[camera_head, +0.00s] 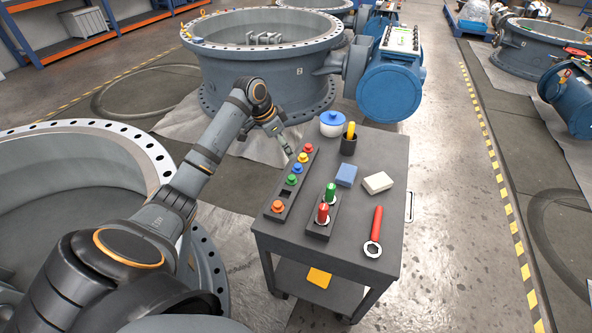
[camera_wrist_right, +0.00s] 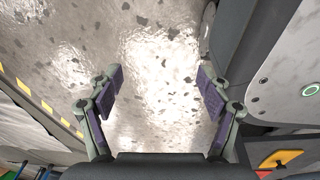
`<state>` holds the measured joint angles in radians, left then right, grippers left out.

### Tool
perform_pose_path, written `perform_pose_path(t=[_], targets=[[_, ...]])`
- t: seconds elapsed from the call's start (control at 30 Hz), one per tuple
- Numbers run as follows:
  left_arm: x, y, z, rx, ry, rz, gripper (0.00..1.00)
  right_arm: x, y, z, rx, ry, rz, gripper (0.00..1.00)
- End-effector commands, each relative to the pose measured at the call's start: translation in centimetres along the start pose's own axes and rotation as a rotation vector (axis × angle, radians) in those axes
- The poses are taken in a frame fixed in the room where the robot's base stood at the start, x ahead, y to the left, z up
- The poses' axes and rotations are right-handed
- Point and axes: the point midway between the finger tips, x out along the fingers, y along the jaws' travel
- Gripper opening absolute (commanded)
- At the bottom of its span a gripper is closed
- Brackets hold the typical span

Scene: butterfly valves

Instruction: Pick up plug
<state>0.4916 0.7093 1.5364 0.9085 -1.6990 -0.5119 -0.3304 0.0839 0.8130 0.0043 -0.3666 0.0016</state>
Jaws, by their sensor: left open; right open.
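A dark strip (camera_head: 270,212) on the cart's left side holds several coloured plugs: red (camera_head: 308,148), yellow (camera_head: 303,157), blue (camera_head: 292,180) and orange (camera_head: 278,206), among others. One square slot between blue and orange looks empty. A red cylinder (camera_head: 323,213) and a green cylinder (camera_head: 331,192) stand in a smaller dark holder. Which one is the task's plug I cannot tell. My left gripper (camera_head: 286,144) is open and empty, beside the strip's far end. My right gripper (camera_wrist_right: 160,84) is open and empty in the right wrist view, over the shiny floor.
Large flanged valves (camera_head: 265,60) stand behind and left.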

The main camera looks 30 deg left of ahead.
Motion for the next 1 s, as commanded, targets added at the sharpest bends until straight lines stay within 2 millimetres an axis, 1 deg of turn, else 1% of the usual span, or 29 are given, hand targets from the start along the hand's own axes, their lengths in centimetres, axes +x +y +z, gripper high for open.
perform_pose_path(t=[0.03,0.1,0.2,0.37,0.47,0.63,0.73,0.83,0.93,0.97,1.0], targets=[[1.2,0.2,0.0,-0.001,0.001,0.005,0.51,0.2,0.0,-0.2,0.000,0.001,0.000,0.78],[2.4,0.2,0.0,-0.001,0.002,0.005,0.51,0.2,0.0,-0.5,0.000,0.001,0.000,0.78],[3.4,0.1,0.0,-0.001,0.001,0.003,0.51,0.2,0.0,-0.8,0.000,0.003,0.000,0.78],[3.7,0.1,0.0,0.000,0.001,0.000,0.51,0.1,0.0,-0.9,0.000,0.003,0.000,0.78],[4.4,0.2,0.0,-0.001,0.001,0.001,0.51,0.2,0.0,-0.9,0.000,0.002,0.000,0.78],[7.2,0.7,0.0,-0.001,0.002,0.005,0.51,0.5,-0.1,-1.4,0.001,0.000,0.000,0.78],[8.7,0.6,0.0,-0.001,0.001,0.003,0.51,0.5,-0.1,-2.3,0.002,0.008,-0.001,0.78],[8.9,0.5,0.0,0.000,0.000,0.000,0.51,0.2,-0.1,-3.1,0.002,0.016,-0.001,0.78],[8.9,0.5,0.0,0.000,0.000,-0.001,0.51,0.1,-0.1,-3.2,0.002,0.020,-0.001,0.78],[8.9,0.5,0.0,0.000,0.000,-0.001,0.50,0.1,-0.1,-3.1,0.002,0.019,-0.001,0.78],[8.9,0.5,0.0,0.000,0.000,0.000,0.44,0.1,-0.1,-3.0,0.002,0.017,-0.001,0.78]])
